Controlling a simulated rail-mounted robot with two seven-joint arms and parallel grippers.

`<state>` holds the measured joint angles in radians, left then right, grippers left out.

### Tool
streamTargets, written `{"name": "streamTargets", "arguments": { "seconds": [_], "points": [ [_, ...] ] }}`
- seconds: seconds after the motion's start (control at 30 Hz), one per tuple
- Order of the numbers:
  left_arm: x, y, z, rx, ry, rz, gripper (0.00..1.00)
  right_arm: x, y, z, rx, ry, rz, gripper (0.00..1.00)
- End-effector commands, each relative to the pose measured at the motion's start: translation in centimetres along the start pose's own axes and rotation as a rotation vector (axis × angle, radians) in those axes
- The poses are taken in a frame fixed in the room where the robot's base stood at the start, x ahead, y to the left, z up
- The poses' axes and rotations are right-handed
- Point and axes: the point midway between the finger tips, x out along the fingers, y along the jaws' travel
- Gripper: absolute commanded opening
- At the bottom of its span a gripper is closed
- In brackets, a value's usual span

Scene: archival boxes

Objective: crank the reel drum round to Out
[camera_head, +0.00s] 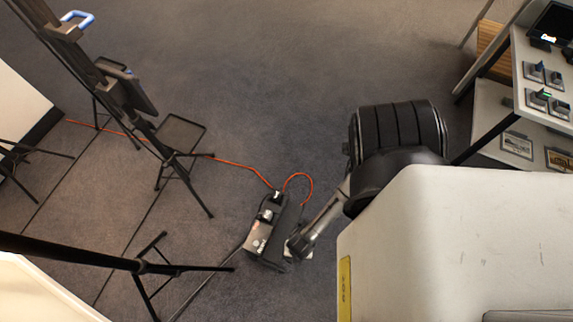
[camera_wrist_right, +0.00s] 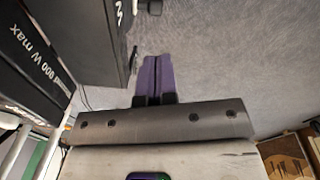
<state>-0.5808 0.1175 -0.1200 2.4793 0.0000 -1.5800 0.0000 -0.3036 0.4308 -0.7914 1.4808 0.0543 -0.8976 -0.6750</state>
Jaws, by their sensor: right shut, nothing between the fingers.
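A dark boxy unit (camera_head: 262,238) with pale lettering stands on the carpet, low in the middle of the head view; an orange cable joins it. I take it for the reel, but I cannot make out a drum, a crank or an Out mark. My right gripper (camera_head: 293,250) is down just right of it, its fingertips unclear there. In the wrist view its purple fingers (camera_wrist_right: 157,75) are shut together and empty. A dark casing (camera_wrist_right: 88,45) is left of them, apart, with a dark knob at its edge. Another dark face (camera_wrist_right: 35,65) reads "900 W max". My left gripper is not in view.
Black stands (camera_head: 150,265) and a small tray table (camera_head: 180,134) fill the left. The orange cable (camera_head: 240,166) runs left across the floor. A bench (camera_head: 540,85) with switches is at upper right. The upper middle carpet is clear.

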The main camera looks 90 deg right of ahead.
Motion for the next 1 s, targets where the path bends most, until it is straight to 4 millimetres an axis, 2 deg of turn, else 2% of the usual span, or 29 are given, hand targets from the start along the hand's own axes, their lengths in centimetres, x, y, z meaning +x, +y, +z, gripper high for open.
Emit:
{"name": "streamTargets", "arguments": {
  "seconds": [0.1, 0.2, 0.37, 0.47, 0.8, 1.0],
  "points": [
    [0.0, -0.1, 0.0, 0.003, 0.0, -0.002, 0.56, 0.0, 0.2, -0.2, 0.155, 0.015, 0.009, 0.0],
    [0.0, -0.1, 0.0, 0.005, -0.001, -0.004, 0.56, 0.0, 0.2, -0.3, 0.24, 0.017, 0.009, 0.0],
    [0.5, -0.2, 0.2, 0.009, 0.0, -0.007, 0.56, 0.7, 0.1, -0.3, 0.299, 0.017, 0.007, 0.0],
    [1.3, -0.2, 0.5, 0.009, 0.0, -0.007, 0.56, 1.9, 0.1, -0.3, 0.305, 0.017, 0.007, 0.0],
    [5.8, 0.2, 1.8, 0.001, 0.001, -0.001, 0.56, 8.4, 0.1, -0.4, 0.302, 0.015, 0.006, 0.0],
    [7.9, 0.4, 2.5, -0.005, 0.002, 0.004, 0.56, 11.4, 0.2, -0.4, 0.302, 0.016, 0.007, 0.0]
  ]
}}
